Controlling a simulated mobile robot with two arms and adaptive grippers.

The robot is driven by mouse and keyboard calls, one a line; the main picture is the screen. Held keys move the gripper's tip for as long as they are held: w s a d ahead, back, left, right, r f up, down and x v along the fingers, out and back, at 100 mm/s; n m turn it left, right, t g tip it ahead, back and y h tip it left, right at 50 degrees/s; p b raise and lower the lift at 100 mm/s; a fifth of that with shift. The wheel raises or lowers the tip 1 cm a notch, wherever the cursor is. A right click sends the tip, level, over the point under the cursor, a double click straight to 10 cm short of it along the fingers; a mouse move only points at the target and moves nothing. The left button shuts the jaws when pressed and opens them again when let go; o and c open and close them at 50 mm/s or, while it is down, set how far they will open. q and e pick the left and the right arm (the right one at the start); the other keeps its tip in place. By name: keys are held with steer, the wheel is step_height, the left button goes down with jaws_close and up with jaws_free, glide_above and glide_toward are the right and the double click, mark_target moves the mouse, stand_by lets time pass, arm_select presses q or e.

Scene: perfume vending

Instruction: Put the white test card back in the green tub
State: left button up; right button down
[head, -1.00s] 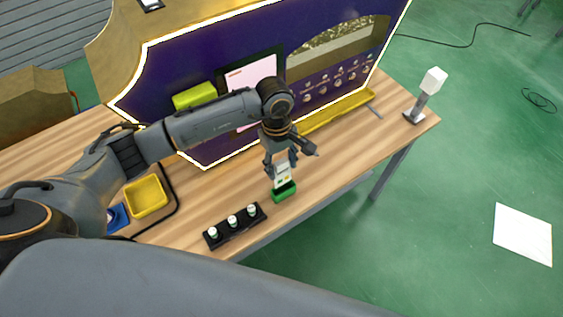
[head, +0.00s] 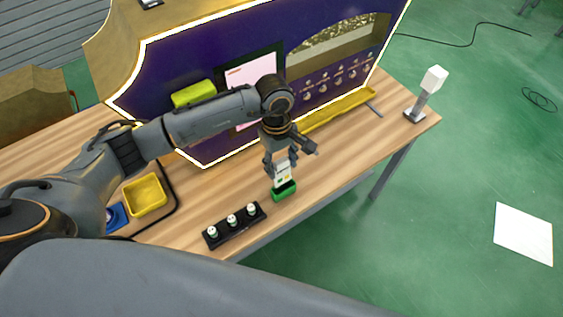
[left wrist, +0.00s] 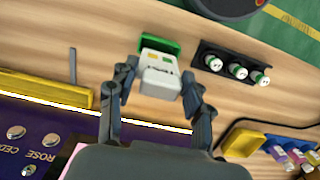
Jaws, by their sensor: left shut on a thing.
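The white test card (head: 282,174) is upright between the fingers of my left gripper (head: 281,165), which is shut on it. The card also shows in the left wrist view (left wrist: 159,78), with small coloured marks on its face. The green tub (head: 285,194) stands on the table under the card; in the left wrist view the tub (left wrist: 160,44) shows just beyond it. The card's lower end is at the tub's opening; I cannot tell how far inside it is. My right gripper is not in view.
A black holder (head: 237,233) with several white-capped vials stands close by. A yellow tray (head: 146,196) lies at left. The purple vending machine (head: 220,135) stands behind the gripper, and a white block on a stand (head: 433,80) is at the table's right end.

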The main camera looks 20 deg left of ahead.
mark_target(282, 171)
arm_select(q)
steer(key=shift+b, duration=0.4)
steer(key=shift+f, duration=0.2)
stand_by(0.4)
steer(key=shift+f+b, duration=2.5)
steer(key=shift+b, duration=0.15)
steer(key=shift+f, duration=0.1)
steer(key=o, duration=1.7)
steer(key=shift+r, duration=0.25)
steer(key=shift+r+p, duration=0.3)
steer(key=shift+r, duration=0.45)
